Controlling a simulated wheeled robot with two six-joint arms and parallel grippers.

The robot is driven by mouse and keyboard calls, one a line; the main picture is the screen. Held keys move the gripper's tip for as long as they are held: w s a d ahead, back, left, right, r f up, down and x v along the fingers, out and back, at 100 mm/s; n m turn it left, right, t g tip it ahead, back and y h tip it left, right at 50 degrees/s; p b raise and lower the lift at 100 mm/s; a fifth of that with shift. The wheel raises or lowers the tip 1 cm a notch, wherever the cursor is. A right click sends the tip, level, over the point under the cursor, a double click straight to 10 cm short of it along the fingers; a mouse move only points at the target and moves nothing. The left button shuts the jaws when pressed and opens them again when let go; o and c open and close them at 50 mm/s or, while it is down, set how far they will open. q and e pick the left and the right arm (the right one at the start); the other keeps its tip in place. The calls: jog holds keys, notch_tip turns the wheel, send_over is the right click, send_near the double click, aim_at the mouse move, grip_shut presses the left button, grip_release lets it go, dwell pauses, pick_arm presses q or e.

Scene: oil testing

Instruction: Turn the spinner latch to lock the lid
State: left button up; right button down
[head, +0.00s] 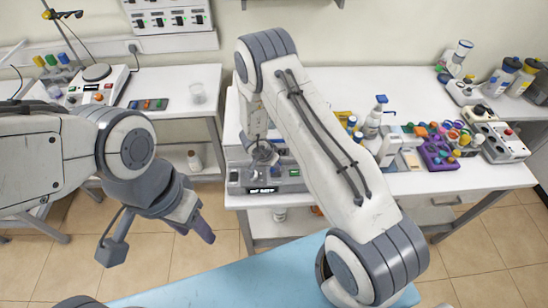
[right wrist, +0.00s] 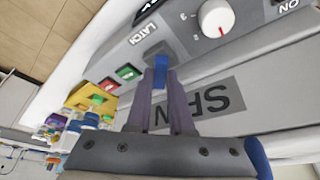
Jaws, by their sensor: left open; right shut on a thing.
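The spinner is a grey machine (head: 292,184) at the front left of the middle table in the head view. In the right wrist view, its panel (right wrist: 118,62) carries the word LATCH beside a small grey latch with a blue part (right wrist: 161,61). My right gripper (right wrist: 160,72) is shut on this latch, its two dark fingers close together around the blue part. In the head view my right forearm comes over the machine and hides much of it. The lid cannot be made out clearly. My left gripper (head: 192,214) is open and empty, in front of the gap between the tables.
The spinner panel also has a white dial (right wrist: 216,18), a red button (right wrist: 107,84) and a green button (right wrist: 127,72). Bottles (head: 372,122) and a purple rack (head: 436,155) stand to the right on the same table.

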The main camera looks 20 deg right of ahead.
jog(key=shift+p, duration=0.35)
jog(key=shift+m, duration=0.3)
jog(key=c, duration=0.8)
grip_release()
jog(key=shift+r, duration=0.1)
jog(key=v, duration=1)
